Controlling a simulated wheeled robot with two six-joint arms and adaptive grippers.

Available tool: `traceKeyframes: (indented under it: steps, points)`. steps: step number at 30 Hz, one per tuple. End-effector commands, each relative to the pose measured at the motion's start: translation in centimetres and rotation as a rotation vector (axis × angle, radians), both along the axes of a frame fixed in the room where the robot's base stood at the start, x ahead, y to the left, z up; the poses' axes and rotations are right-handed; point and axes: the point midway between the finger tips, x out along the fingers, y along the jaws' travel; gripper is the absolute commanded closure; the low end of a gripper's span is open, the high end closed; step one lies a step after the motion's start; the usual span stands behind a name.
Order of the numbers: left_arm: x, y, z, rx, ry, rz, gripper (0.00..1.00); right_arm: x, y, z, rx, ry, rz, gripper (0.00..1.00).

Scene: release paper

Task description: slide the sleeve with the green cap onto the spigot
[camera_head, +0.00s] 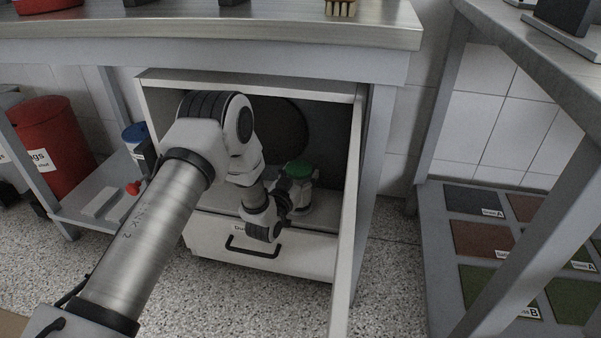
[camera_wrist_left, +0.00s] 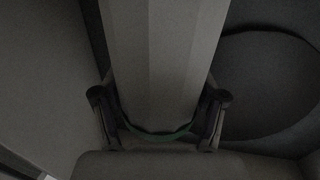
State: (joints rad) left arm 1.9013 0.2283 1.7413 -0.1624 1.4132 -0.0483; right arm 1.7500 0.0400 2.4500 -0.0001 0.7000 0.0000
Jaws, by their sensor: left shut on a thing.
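The sleeve (camera_head: 303,193) is pale, with a green cap (camera_head: 299,168) on top. It stands about upright inside an open-fronted cabinet. My left gripper (camera_head: 287,190) reaches in from the left and is shut on the sleeve. In the left wrist view the pale faceted sleeve (camera_wrist_left: 160,60) fills the middle between the two fingers, and a green rim (camera_wrist_left: 158,137) shows at its lower end. I cannot make out the spigot; whether the sleeve is around it, I cannot tell. My right gripper is not in view.
The cabinet's side walls and top edge (camera_head: 250,80) are close around my left arm. A drawer front with a black handle (camera_head: 252,247) is below. A dark round disc (camera_wrist_left: 265,80) is at the back. A red bin (camera_head: 58,140) stands left, a table (camera_head: 535,45) right.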

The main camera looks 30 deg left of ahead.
Motion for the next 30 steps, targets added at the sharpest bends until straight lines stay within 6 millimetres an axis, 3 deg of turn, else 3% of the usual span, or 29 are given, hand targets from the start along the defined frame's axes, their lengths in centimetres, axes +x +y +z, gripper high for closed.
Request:
traceKeyframes:
  steps: [6,7,9,22,26,30]
  points:
    - [0.0,0.0,-0.6,0.0,-0.001,0.0,0.72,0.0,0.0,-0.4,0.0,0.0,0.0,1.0]
    - [0.0,0.0,-0.4,0.0,-0.002,0.0,0.18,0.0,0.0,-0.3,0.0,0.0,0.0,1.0]
    - [0.0,0.0,-0.4,0.0,-0.001,0.0,0.0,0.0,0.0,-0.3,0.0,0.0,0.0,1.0]
    - [-0.8,0.0,-0.6,-0.001,0.002,0.0,0.0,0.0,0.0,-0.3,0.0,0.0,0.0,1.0]
    - [-3.2,-0.2,-0.6,-0.001,0.004,0.001,0.0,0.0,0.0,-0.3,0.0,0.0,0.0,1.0]
    - [-6.9,-0.4,-0.6,-0.002,0.005,0.001,0.0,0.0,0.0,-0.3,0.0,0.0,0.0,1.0]
